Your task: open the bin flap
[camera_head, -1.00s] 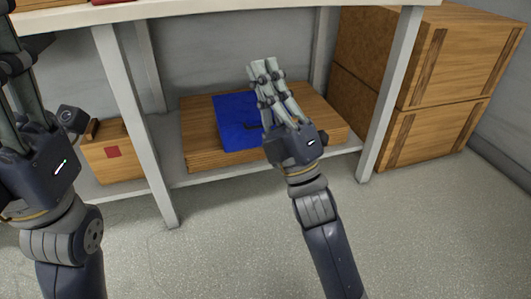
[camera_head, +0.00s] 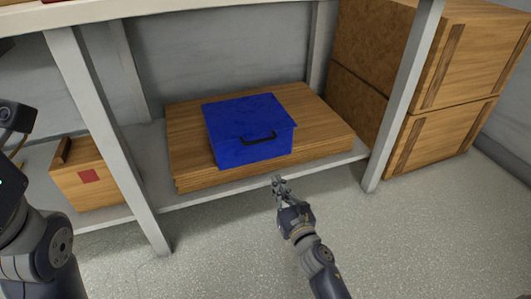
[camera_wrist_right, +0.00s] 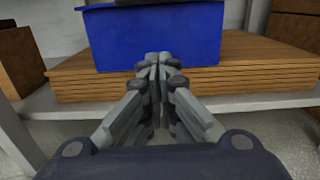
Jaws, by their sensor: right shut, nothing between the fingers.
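The blue bin (camera_head: 228,147) stands on a stack of wooden boards on the lower shelf. Its top flap (camera_head: 245,112) lies flat and looks closed, with a dark handle (camera_head: 259,138) on the front side. My right gripper (camera_head: 278,181) is shut and empty, in front of the shelf edge and below the bin's front. In the right wrist view its fingertips (camera_wrist_right: 158,58) meet in front of the bin's blue wall (camera_wrist_right: 192,38), and a dark piece crosses the top of that wall. At the left edge my left arm shows, but its fingers are outside the picture.
The wooden boards (camera_head: 325,132) stick out around the bin on the lower shelf (camera_head: 230,186). White shelf posts (camera_head: 405,90) stand on both sides. A small wooden box (camera_head: 85,180) is at the left, large wooden crates (camera_head: 440,132) at the right. The floor in front is clear.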

